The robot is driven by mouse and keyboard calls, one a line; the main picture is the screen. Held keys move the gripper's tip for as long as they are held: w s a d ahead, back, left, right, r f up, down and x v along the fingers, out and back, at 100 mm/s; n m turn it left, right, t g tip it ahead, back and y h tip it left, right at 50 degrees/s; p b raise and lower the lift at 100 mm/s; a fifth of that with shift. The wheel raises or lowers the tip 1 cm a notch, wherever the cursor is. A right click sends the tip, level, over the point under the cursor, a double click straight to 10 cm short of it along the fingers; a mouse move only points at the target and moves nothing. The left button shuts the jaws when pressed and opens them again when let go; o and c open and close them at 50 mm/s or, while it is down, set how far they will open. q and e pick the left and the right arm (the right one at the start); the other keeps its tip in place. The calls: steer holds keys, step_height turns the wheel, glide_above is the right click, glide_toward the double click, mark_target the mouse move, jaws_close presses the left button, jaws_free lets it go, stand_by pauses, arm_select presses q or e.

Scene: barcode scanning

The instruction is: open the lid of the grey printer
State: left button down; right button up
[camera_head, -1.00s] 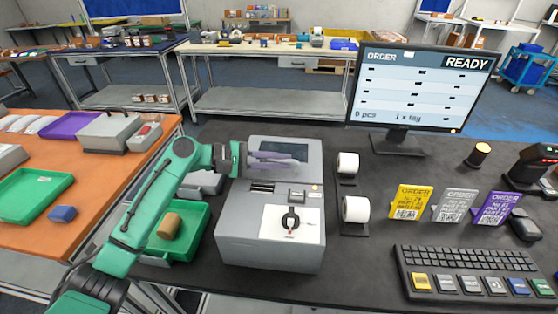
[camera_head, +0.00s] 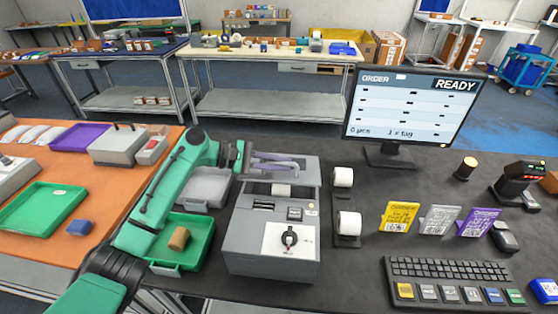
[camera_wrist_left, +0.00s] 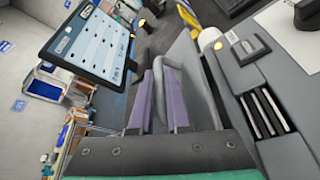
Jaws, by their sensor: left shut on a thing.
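The grey printer (camera_head: 270,250) stands on the dark table in the middle of the head view, with a dark knob on its white front panel. Its lid (camera_head: 304,174) is partly raised at the back, and a white roll (camera_head: 281,190) shows in the gap beneath. My left gripper (camera_head: 277,162) reaches over from the left, its purple fingers shut on the lid's handle. In the left wrist view, the fingers (camera_wrist_left: 158,85) are at the grey curved handle (camera_wrist_left: 188,75); part of the grip is hidden. My right gripper is not in view.
Two white rolls on a holder (camera_head: 347,204) stand close right of the printer. A monitor (camera_head: 408,110) is behind right, and a keyboard (camera_head: 455,280) is front right.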

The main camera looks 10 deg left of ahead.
arm_select(q)
steer(key=shift+w+r+n+p, duration=0.15)
steer(key=shift+w+r+p, duration=0.1)
steer(key=shift+r, duration=0.25)
steer(key=shift+w+r+n+p, duration=0.15)
steer(key=shift+r+p, duration=0.05)
steer(key=shift+r, duration=0.25)
steer(key=shift+w+r+n+g+p, duration=0.3)
steer(key=shift+w+r+n+g, duration=0.15)
steer(key=shift+w, duration=0.15)
steer(key=shift+w+r, duration=0.6)
steer(key=shift+w, duration=0.15)
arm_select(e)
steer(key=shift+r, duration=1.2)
